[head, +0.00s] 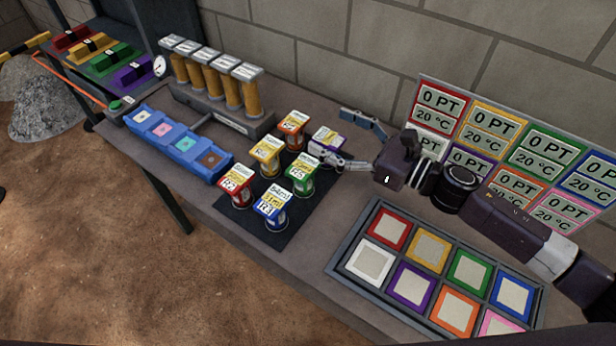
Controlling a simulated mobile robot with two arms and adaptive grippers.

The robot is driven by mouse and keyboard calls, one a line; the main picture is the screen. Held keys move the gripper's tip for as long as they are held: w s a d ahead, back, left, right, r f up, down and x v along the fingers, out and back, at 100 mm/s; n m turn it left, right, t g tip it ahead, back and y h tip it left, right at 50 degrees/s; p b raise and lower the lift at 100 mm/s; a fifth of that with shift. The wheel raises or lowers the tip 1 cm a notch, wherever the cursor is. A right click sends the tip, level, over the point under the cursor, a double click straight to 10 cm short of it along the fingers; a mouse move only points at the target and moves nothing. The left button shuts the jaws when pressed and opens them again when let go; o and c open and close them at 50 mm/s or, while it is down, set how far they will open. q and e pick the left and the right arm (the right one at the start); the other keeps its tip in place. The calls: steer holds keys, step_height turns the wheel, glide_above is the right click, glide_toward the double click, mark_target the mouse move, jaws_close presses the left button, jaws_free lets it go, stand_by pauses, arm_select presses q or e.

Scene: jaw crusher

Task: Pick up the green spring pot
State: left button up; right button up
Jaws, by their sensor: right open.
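The green spring pot (301,173) stands upright on the black mat (238,219), with a white and green label on top. My right gripper (328,131) reaches in from the right, its two fingers spread wide open. Its nearer finger is just behind and to the right of the green pot in the picture, and partly covers the purple pot (326,135). I cannot tell whether it touches either pot. My left gripper is out of view.
Yellow (266,155), orange (292,130), red (236,184) and blue (271,207) pots stand close around the green one. A blue tray (190,163), a dispenser rack (213,80), a coloured-square tray (358,235) and display panels (484,118) are also on the bench.

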step_height(320, 180, down, 5)
steer(key=b, duration=1.6)
glide_toward(303, 170)
steer(key=w+a, duration=0.2)
steer(key=w, duration=0.1)
steer(key=x, duration=0.2)
steer(key=p+x, duration=0.1)
steer(key=x, duration=0.1)
steer(key=f+p+x, duration=0.1)
steer(key=x, duration=0.1)
steer(key=shift+a, duration=0.25)
steer(key=shift+w+a+f+p, duration=0.15)
steer(key=shift+w+a+p, duration=0.15)
steer(key=shift+a, duration=0.1)
steer(key=c, duration=1.4)
